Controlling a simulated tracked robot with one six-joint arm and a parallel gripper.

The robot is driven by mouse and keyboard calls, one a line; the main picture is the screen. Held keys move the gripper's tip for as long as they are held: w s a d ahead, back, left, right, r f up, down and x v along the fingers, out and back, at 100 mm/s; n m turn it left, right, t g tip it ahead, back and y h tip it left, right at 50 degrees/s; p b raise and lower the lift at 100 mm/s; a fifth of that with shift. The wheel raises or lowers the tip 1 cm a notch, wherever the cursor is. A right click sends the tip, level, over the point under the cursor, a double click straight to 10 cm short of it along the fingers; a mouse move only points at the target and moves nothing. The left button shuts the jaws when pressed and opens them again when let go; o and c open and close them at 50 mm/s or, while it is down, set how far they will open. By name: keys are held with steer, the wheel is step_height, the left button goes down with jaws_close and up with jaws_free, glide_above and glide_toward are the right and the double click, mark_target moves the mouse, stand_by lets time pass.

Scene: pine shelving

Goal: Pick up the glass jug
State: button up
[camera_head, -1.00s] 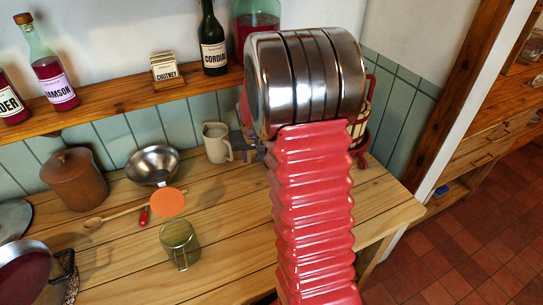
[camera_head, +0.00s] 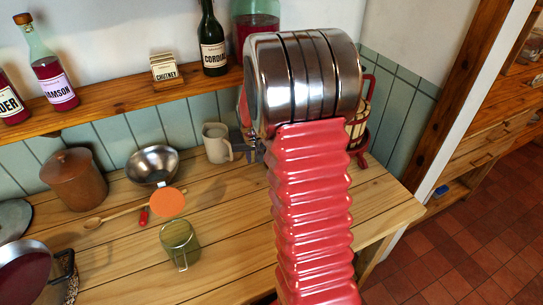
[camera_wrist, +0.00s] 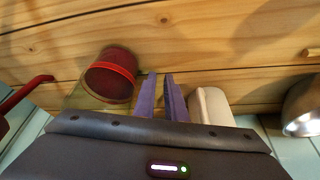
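In the wrist view a clear, yellowish glass vessel with dark red in it (camera_wrist: 110,75) stands left of my gripper (camera_wrist: 161,75); it looks like the glass jug, but I cannot make out a handle. My gripper's two purple-grey fingers are a little apart with nothing between them, beside the vessel and not around it. A beige mug (camera_wrist: 208,106) is close on their other side. In the head view the mug (camera_head: 216,143) stands left of my wrist, and my arm hides the area where the vessel stands.
A red-framed thing (camera_head: 362,145) shows behind my wrist. The shelf (camera_head: 110,97) holds bottles.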

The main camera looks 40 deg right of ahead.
jaws_close()
stand_by(0.9)
steer(key=shift+r, duration=0.25)
steer(key=shift+r, duration=4.75)
steer(key=w+a+r+n, duration=0.1)
steer(key=w+a+r, duration=0.2)
steer(key=a, duration=0.5)
steer(key=w+a+r+n, duration=0.1)
steer(key=w+a+r, duration=0.2)
steer(key=a, duration=0.6)
steer(key=w+a+r, duration=0.3)
steer(key=a, duration=0.6)
steer(key=shift+w+a+n+t+y, duration=0.2)
steer(key=shift+n+t+y, duration=0.1)
steer(key=shift+n+y, duration=0.1)
steer(key=shift+d, duration=0.1)
